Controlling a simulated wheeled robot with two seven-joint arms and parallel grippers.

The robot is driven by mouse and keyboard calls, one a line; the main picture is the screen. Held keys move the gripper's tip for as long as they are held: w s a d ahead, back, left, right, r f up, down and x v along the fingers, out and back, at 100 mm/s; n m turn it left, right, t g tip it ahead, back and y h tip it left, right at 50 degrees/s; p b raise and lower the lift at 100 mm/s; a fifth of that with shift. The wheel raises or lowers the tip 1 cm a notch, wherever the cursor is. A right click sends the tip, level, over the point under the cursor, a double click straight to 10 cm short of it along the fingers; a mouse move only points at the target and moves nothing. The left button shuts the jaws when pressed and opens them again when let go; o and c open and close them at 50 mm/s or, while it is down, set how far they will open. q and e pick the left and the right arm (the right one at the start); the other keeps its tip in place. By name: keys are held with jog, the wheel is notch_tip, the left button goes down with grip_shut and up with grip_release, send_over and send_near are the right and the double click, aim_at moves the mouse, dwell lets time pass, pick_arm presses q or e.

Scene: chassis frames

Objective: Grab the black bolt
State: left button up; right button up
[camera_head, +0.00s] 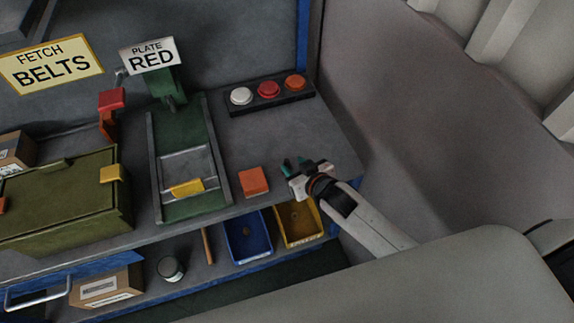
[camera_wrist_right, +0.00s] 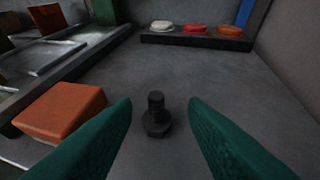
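The black bolt (camera_wrist_right: 156,116) stands upright on its head on the grey worktop in the right wrist view, between and just beyond the two green fingertips. My right gripper (camera_wrist_right: 160,118) is open, with a gap on each side of the bolt and nothing held. In the head view the right gripper (camera_head: 294,164) is over the worktop's right part, just right of the orange block. The bolt cannot be made out in the head view, probably hidden by the gripper. My left gripper is not in view.
The orange block (camera_head: 253,181) lies close left of the right gripper; it also shows in the right wrist view (camera_wrist_right: 62,110). A button panel (camera_head: 269,93) stands behind. A green track (camera_head: 184,150) lies left. Blue (camera_head: 249,238) and yellow bins (camera_head: 299,223) sit on the shelf below.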

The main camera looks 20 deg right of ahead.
aim_at(288, 164)
jog(key=shift+f+p+x, duration=0.25)
jog(key=shift+p+x, duration=0.2)
jog(key=shift+x, duration=1.95)
jog(key=shift+s+a+r, duration=0.1)
jog(key=shift+s, duration=0.15)
grip_shut()
